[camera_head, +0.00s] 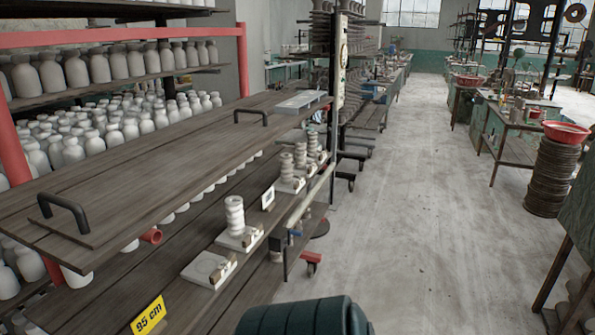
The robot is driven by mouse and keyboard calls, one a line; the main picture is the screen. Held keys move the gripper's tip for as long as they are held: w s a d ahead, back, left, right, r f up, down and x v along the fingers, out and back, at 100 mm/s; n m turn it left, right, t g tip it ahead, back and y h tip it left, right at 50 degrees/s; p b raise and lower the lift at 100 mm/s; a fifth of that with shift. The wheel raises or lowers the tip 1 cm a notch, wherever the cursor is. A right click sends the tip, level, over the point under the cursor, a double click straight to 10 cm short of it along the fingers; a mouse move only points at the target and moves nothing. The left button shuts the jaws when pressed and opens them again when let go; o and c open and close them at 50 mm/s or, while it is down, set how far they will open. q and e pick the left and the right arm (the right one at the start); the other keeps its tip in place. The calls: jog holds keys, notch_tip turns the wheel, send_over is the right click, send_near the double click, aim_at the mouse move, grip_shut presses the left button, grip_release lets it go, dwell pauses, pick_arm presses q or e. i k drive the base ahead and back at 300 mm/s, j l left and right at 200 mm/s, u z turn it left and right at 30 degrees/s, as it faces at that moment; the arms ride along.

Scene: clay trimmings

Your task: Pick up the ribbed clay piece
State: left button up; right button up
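Several off-white ribbed clay pieces stand upright in a row along the front of the lower wooden shelf. The nearest ribbed piece (235,215) stands on a pale square block. Others stand farther back, such as one ribbed piece (287,167) and another (312,144), also on pale blocks. A nearer pale block (209,269) has no ribbed piece on it. I cannot tell which ribbed piece the task means. Neither of my grippers is in view.
A wooden board with black handles (140,165) lies above the lower shelf (130,285). White bottles (95,125) crowd the rack at left. A yellow "95 cm" label (148,315) is on the shelf's front.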

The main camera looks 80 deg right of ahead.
aim_at(286, 175)
jog(key=z, duration=2.5)
jog(key=i+l+z, duration=0.1)
jog(key=i+l, duration=0.45)
jog(key=i+l+z, duration=0.55)
jog(key=i, duration=0.3)
jog(key=i+l+z, duration=0.1)
jog(key=i+z, duration=0.2)
jog(key=i, duration=1.55)
